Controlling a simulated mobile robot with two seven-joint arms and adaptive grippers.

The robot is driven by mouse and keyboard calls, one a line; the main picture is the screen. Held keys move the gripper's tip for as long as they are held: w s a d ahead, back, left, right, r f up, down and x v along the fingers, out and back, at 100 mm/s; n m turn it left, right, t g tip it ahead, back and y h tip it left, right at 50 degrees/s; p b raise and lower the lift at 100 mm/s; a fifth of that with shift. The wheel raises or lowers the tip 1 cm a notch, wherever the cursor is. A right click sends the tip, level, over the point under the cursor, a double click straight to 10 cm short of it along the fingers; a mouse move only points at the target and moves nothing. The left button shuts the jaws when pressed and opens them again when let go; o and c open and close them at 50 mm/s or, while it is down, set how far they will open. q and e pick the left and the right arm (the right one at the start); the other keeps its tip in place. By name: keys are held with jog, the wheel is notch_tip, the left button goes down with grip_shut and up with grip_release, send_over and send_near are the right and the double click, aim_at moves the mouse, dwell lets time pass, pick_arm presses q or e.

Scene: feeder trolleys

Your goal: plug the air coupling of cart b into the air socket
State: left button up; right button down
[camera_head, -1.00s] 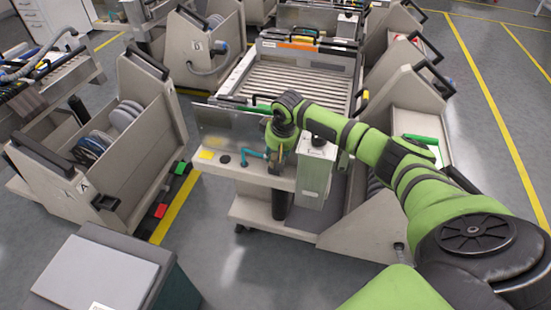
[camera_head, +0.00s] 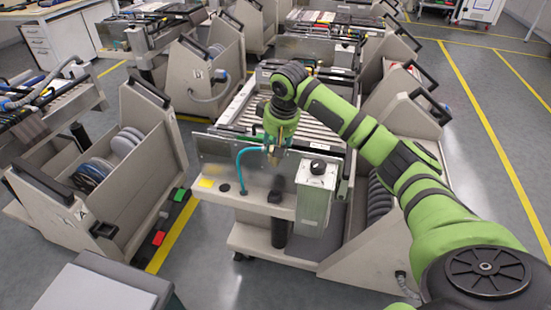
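My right gripper (camera_head: 274,152) is shut on the end of a teal hose, which I take for the air coupling; the fingers mostly hide that end. The teal hose (camera_head: 239,166) rises from the front shelf (camera_head: 258,203) of the centre trolley and bends over to the gripper, above the shelf and in front of a metal panel (camera_head: 217,148). I cannot make out the air socket for certain. A grey box (camera_head: 315,197) with a dark round knob on top stands right of the gripper. My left gripper is not in view.
A trolley marked A (camera_head: 150,165) with reels stands at the left. Another lettered trolley (camera_head: 190,75) with a grey hose stands behind it. A yellow patch (camera_head: 206,183) and a dark round fitting (camera_head: 224,187) are on the shelf. Grey floor is open at the front.

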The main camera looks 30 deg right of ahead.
aim_at(272, 146)
notch_tip(272, 146, up, 3)
jog(key=shift+f, duration=0.2)
jog(key=shift+r, duration=0.6)
jog(key=shift+r+p, duration=1.4)
jog(key=shift+p, duration=1.3)
